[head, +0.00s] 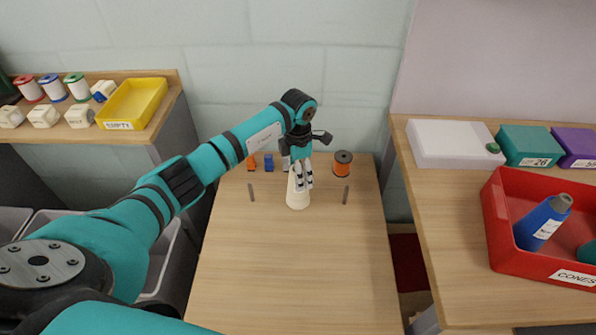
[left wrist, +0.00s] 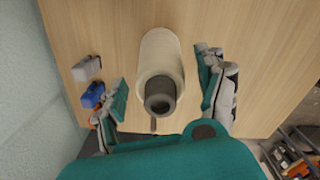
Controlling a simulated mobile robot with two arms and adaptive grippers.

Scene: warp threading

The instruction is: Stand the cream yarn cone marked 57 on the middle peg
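The cream yarn cone (head: 297,200) stands upright on the wooden table between two thin dark pegs, a left one (head: 251,193) and a right one (head: 345,195). The middle peg is not seen; the cone covers the spot midway between the two, and its fit on a peg is hidden. In the left wrist view the cone (left wrist: 162,52) shows its grey tip toward the camera; no number is readable. My left gripper (head: 299,178) is over the cone, its fingers (left wrist: 165,90) open on either side with gaps to it. My right gripper is not in view.
The table front (head: 295,285) is clear. A red bin (head: 510,258) with a blue cone (head: 543,222) stands right; a yellow tray (head: 133,104) sits left.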

